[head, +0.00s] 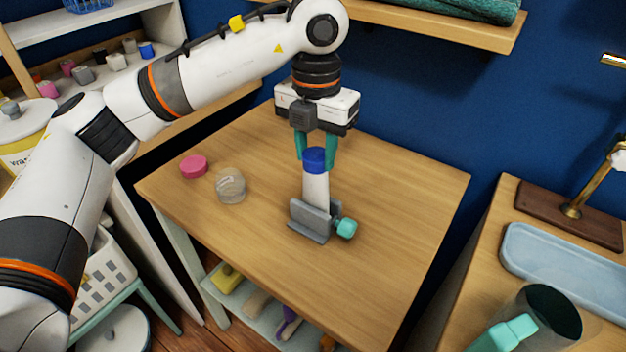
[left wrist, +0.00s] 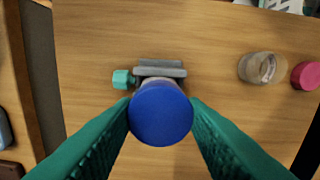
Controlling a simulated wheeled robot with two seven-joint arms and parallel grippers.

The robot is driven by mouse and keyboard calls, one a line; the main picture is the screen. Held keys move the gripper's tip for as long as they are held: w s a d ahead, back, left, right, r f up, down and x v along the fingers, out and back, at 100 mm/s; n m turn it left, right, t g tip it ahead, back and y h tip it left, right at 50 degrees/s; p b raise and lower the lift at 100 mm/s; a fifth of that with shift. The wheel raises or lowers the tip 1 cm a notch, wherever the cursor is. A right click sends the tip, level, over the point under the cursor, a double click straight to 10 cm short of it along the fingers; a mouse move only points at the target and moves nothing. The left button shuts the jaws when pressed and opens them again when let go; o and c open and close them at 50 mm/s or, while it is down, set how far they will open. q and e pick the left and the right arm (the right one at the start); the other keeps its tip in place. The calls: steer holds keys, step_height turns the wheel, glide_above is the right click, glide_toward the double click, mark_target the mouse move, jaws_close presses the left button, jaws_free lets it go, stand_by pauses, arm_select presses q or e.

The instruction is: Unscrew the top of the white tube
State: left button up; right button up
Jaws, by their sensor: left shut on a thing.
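The white tube (head: 315,190) stands upright on the wooden table, its lower end between the plates of a grey clamp (head: 311,222) with a teal knob (head: 346,228). A blue top (head: 314,160) sits on the tube; in the left wrist view the blue top (left wrist: 160,113) fills the middle and hides most of the tube. My left gripper (head: 316,163) points straight down from above, its teal fingers shut on the blue top from both sides. In the left wrist view the clamp (left wrist: 160,70) shows just beyond the top. My right gripper cannot be made out for sure.
A clear jar (head: 230,186) and a pink lid (head: 193,167) lie on the table (head: 390,210) left of the clamp. The table's right side is bare. A wall shelf (head: 450,24) is above. A side counter with a blue tray (head: 565,262) and dark glass stands right.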

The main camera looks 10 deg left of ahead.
arm_select(q)
steer(key=shift+s+f, duration=0.1)
steer(key=shift+f, duration=0.35)
arm_select(e)
steer(key=shift+f, duration=0.35)
arm_select(q)
steer(key=o, duration=1.2)
steer(key=shift+a, duration=0.15)
steer(key=shift+w+d+r+p, duration=0.1)
steer(key=shift+d+r+p, duration=0.2)
steer(key=shift+r, duration=0.4)
steer(key=shift+w+d+r+p, duration=0.1)
steer(key=shift+r+p, duration=0.3)
steer(key=shift+r, duration=0.25)
steer(key=shift+a+r+p, duration=0.1)
steer(key=shift+r+p, duration=0.45)
steer(key=shift+r, duration=0.3)
steer(key=shift+r+p, duration=0.7)
steer(key=shift+r, duration=0.35)
arm_select(e)
step_height(320, 180, up, 4)
steer(key=shift+f, duration=0.1)
steer(key=shift+d, duration=0.15)
